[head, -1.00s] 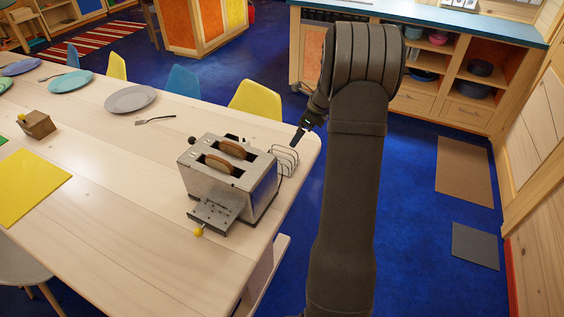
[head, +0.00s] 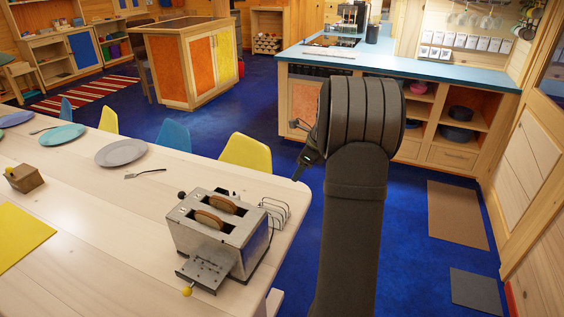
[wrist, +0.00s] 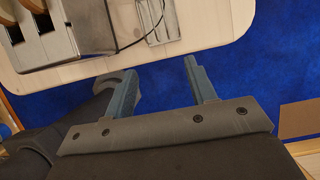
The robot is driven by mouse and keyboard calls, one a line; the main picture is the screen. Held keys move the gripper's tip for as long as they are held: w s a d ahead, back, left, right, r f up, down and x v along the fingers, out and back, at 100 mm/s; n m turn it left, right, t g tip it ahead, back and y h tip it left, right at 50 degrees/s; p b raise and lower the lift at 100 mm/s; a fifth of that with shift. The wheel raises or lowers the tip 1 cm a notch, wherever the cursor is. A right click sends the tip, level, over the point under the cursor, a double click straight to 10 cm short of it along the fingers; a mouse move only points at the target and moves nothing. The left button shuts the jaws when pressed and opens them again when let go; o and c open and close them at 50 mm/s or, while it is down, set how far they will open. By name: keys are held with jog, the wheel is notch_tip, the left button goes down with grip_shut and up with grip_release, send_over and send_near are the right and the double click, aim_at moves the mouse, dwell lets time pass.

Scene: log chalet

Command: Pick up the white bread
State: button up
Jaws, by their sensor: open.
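Two brown-edged bread slices stand in the slots of the metal toaster (head: 240,255) on the table: a far slice (head: 223,203) and a near slice (head: 209,219). I cannot tell which of them is the white bread. In the wrist view, parts of the slices (wrist: 15,33) and the toaster (wrist: 82,30) show at the upper left. My gripper (wrist: 158,78) is open and empty, with its two fingers apart beyond the table's edge. In the head view my gripper (head: 300,168) is small and partly hidden by my arm, right of the toaster.
A wire toast rack (head: 274,212) stands right of the toaster at the end of the wooden table (head: 90,235). Plates, including a grey one (head: 121,152), a fork (head: 146,173) and a small wooden box (head: 25,178) lie further left.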

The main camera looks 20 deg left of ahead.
jog(key=shift+c, duration=0.9)
